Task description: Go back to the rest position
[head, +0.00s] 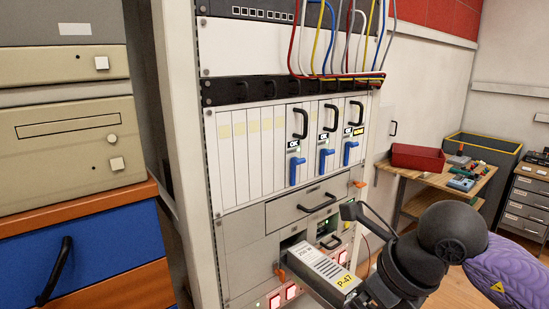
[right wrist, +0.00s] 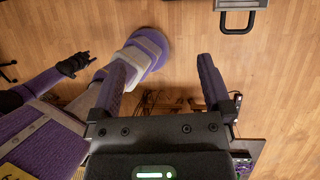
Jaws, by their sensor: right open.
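My right gripper (head: 358,252) reaches in from the right in the head view, in front of the lower rack. In the right wrist view its two fingers (right wrist: 163,68) stand wide apart with nothing between them and wooden floor behind. A grey module labelled P-47 (head: 318,264) sticks partly out of a lower slot of the rack (head: 240,238); its near end is partly hidden by my gripper. My left gripper (right wrist: 75,64) seems to be the small black part at the left of the right wrist view; its jaws are too small to read. It is outside the head view.
Upright modules with blue latches (head: 325,160) and looped cables (head: 335,50) fill the rack above. A beige cabinet (head: 70,135) stands at the left. A workbench with a red bin (head: 417,158) and a grey crate (head: 480,148) are at the right, with open floor before them.

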